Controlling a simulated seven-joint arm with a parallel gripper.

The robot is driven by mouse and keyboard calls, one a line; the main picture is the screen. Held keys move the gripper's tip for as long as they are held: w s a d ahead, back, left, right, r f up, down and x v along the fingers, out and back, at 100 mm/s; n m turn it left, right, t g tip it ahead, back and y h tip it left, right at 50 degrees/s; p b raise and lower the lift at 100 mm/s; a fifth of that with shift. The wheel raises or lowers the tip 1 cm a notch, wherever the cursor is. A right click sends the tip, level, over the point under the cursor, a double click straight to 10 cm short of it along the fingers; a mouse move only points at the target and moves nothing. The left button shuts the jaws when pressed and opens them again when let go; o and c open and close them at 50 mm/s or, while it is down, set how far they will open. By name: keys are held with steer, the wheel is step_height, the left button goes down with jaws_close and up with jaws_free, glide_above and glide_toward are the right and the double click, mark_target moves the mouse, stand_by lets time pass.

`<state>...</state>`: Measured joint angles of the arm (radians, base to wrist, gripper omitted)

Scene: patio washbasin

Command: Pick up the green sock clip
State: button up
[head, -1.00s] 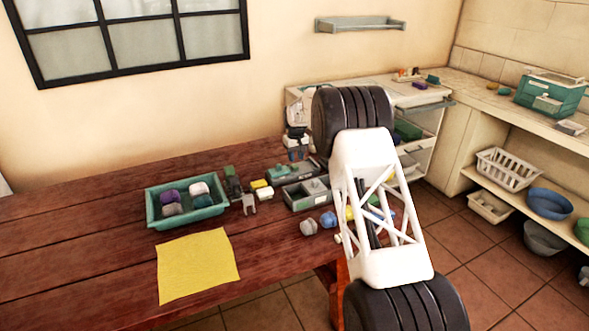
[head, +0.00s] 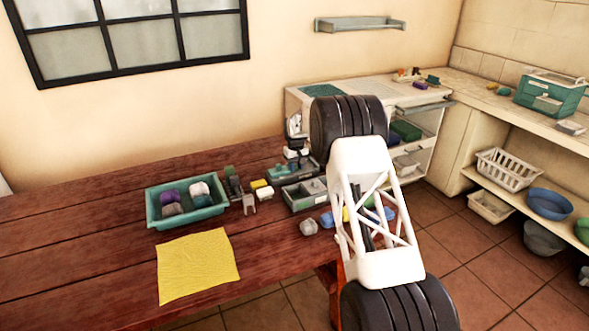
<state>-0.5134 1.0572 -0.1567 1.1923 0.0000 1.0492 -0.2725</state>
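A small green piece (head: 229,171) stands on the wooden table, just right of the teal tray, at the back of a dark object. It may be the green sock clip, but it is too small to be sure. My gripper (head: 296,166) is over the back right of the table, above the grey compartment boxes and right of the first green piece. Its fingers are small and dark, and I cannot tell whether they are open or hold anything.
The teal tray (head: 152,214) holds several coloured lumps. A yellow cloth (head: 198,266) lies in front of it. A yellow block (head: 262,189), a grey clip-like piece (head: 249,204) and a grey box (head: 296,202) stand close together. A grey lump (head: 308,227) lies near the edge. The left tabletop is clear.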

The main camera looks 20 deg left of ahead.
mark_target(296, 167)
stand_by(0.5)
steer(key=c, duration=0.5)
steer(key=shift+r, duration=0.15)
steer(key=shift+c, duration=0.2)
steer(key=shift+r, duration=1.55)
steer(key=shift+s+r, duration=0.1)
steer(key=shift+r, duration=0.05)
steer(key=s+d, duration=0.4)
steer(key=s, duration=0.3)
steer(key=s+d+r, duration=0.1)
steer(key=s+d, duration=0.2)
steer(key=s, duration=0.3)
steer(key=shift+s+d+r, duration=0.2)
steer(key=shift+s+d, duration=0.15)
steer(key=shift+s, duration=0.05)
